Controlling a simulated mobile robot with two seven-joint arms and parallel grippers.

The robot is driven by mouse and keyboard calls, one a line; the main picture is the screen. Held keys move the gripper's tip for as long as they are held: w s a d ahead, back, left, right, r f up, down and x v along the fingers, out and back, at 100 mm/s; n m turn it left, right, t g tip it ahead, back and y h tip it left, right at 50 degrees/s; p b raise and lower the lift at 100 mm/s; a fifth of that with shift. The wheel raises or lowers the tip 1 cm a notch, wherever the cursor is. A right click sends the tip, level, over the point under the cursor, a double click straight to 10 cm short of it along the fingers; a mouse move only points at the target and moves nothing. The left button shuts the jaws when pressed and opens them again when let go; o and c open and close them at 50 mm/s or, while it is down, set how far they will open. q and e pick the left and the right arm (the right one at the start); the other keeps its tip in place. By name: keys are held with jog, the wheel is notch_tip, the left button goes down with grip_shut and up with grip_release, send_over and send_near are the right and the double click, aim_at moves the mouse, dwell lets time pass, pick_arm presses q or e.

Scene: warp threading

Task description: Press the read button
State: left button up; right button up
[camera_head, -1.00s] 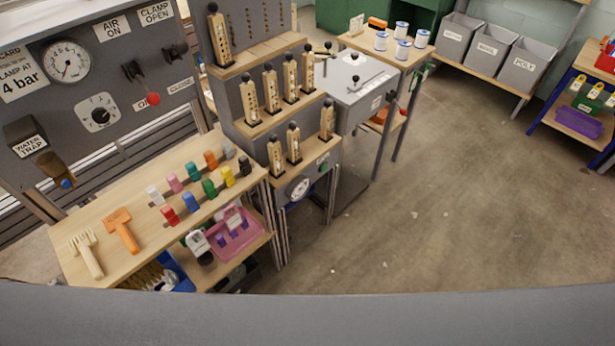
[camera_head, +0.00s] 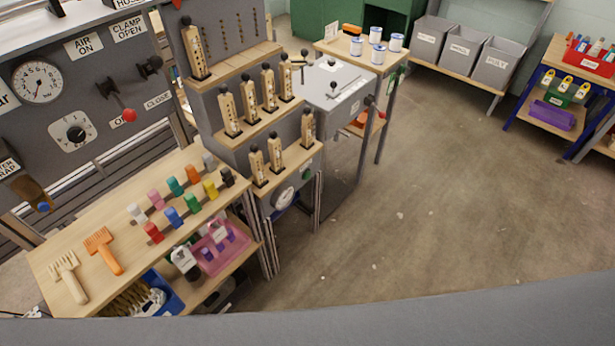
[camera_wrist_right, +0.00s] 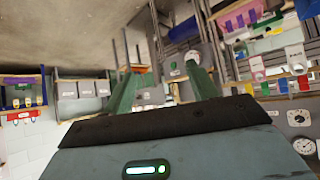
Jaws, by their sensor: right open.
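A stepped grey cabinet (camera_head: 240,125) with upright wooden pieces on its shelves stands left of centre in the head view. Low on its front are a round white dial (camera_head: 284,197) and a small green button (camera_head: 306,174) up and right of it. I cannot read any label on this button, so I cannot tell whether it is the read button. My right gripper (camera_wrist_right: 163,85) shows only in the right wrist view, its two green fingers apart with nothing between them. That view is turned over, and the cabinet front is beyond the fingers. My left gripper is not in view.
A wooden bench (camera_head: 75,250) with combs and coloured blocks stands left of the cabinet. A pink basket (camera_head: 222,248) sits below it. A grey box (camera_head: 338,82) with a lever stands behind the cabinet. Grey bins (camera_head: 430,40) line the back. The floor (camera_head: 420,190) at right is clear.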

grip_shut()
dwell(0.5)
dwell(1.4)
